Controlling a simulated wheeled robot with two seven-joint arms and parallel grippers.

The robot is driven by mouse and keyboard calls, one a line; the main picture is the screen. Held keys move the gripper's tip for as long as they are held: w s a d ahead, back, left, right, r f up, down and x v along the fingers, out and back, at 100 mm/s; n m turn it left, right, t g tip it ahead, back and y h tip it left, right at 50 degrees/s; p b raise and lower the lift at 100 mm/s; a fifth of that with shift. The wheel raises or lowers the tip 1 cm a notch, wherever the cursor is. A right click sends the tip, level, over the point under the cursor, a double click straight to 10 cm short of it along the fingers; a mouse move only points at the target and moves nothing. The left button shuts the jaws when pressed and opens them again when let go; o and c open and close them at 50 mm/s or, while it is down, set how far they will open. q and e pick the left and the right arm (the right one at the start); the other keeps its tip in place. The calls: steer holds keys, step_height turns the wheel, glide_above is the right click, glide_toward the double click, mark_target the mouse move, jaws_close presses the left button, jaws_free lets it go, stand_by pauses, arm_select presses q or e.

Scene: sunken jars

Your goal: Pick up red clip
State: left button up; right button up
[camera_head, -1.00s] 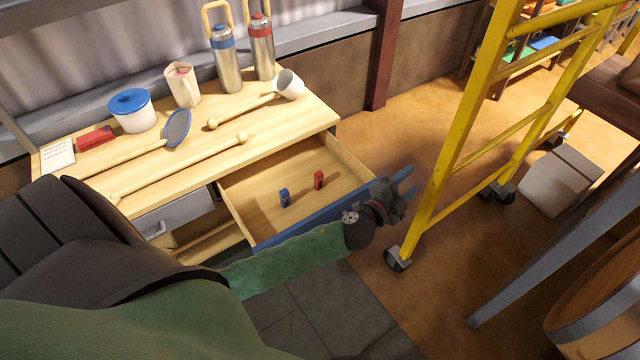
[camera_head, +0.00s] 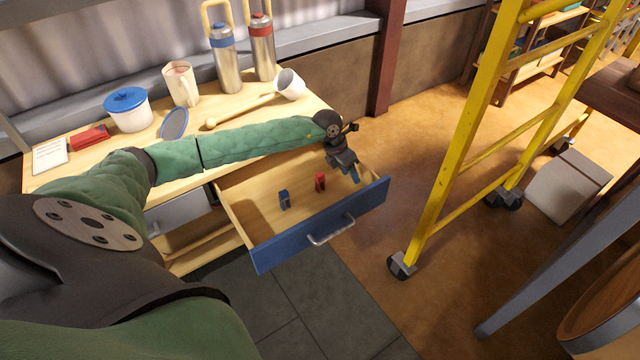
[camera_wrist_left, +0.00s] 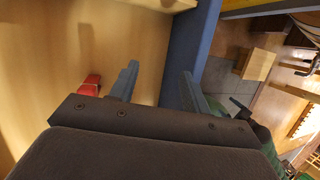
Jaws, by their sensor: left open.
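The red clip (camera_head: 320,182) stands in the open drawer (camera_head: 318,226), to the right of a blue clip (camera_head: 284,199). My left gripper (camera_head: 355,176) is over the drawer's right end, to the right of the red clip and apart from it. In the left wrist view the red clip (camera_wrist_left: 90,85) is left of the fingers, partly hidden by the gripper body. The two fingers of my left gripper (camera_wrist_left: 158,84) are apart with nothing between them, and the drawer's blue front shows behind.
My left forearm crosses the tabletop. A yellow ladder (camera_head: 470,130) stands to the right, with floor between.

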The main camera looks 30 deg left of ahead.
mark_target(320, 174)
arm_select(q)
steer(key=a+y, duration=0.1)
steer(key=a, duration=0.2)
steer(key=s+a+g+y, duration=0.1)
steer(key=a, duration=0.2)
steer(key=a+y, duration=0.1)
steer(key=a, duration=0.2)
steer(key=shift+s+a+f+g+y, duration=0.2)
steer(key=shift+s+a+g+y, duration=0.05)
steer(key=shift+g+y, duration=0.15)
steer(key=shift+s+a+f, duration=0.1)
steer(key=shift+a+f, duration=0.05)
step_height(320, 174, down, 2)
steer(key=shift+f, duration=0.1)
steer(key=shift+w+a+f, duration=0.1)
steer(key=shift+w+f, duration=0.05)
steer(key=shift+f, duration=1.15)
steer(key=shift+w+f, duration=0.1)
steer(key=shift+f, duration=1.2)
jaws_close()
arm_select(e)
steer(key=shift+w+a+r, duration=0.1)
steer(key=shift+w+r, duration=0.15)
steer(key=shift+r, duration=0.3)
steer(key=shift+w+a+r, duration=0.1)
steer(key=shift+w+r, duration=0.15)
steer(key=shift+r, duration=0.25)
